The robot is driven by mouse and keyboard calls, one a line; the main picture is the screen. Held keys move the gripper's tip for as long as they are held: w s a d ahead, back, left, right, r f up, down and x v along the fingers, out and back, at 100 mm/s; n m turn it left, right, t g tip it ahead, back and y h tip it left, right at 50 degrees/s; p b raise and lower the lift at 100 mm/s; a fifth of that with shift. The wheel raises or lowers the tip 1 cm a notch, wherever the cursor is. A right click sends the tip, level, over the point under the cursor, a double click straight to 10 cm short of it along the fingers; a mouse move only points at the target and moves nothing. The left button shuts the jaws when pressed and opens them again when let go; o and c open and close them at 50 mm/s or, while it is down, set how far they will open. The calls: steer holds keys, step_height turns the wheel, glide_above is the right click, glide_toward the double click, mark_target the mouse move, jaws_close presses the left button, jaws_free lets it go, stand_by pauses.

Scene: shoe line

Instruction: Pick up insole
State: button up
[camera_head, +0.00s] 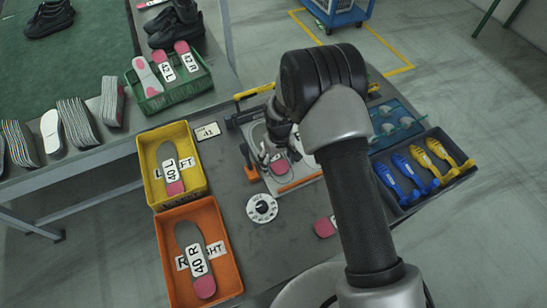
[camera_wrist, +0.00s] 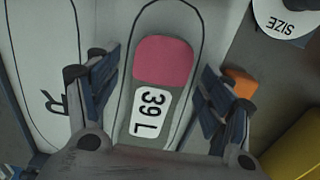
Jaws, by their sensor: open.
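An insole (camera_wrist: 164,62) labelled 39 L, grey with a pink end, lies inside a foot outline on a pale plate (camera_wrist: 224,20). My gripper (camera_wrist: 156,70) is open, with one blue-padded finger on each side of the insole and a gap on both sides. The near end of the insole is hidden by my gripper's body. In the head view my gripper (camera_head: 276,148) is over the plate, and the insole's pink end (camera_head: 280,166) shows beside it. An outline marked R (camera_wrist: 45,75) lies empty on the left in the wrist view.
A yellow bin (camera_head: 148,172) holds insole 40 L; an orange bin (camera_head: 164,250) holds insole 40 R. A green crate (camera_head: 178,96) of insoles stands behind. A round size dial (camera_head: 262,208) and a pink-ended piece (camera_head: 325,227) lie nearby. A tray (camera_head: 440,142) of blue and yellow forms is right.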

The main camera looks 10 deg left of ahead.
steer(key=shift+r, duration=0.1)
steer(key=shift+c, duration=0.3)
steer(key=shift+s, duration=0.1)
steer(key=c, duration=1)
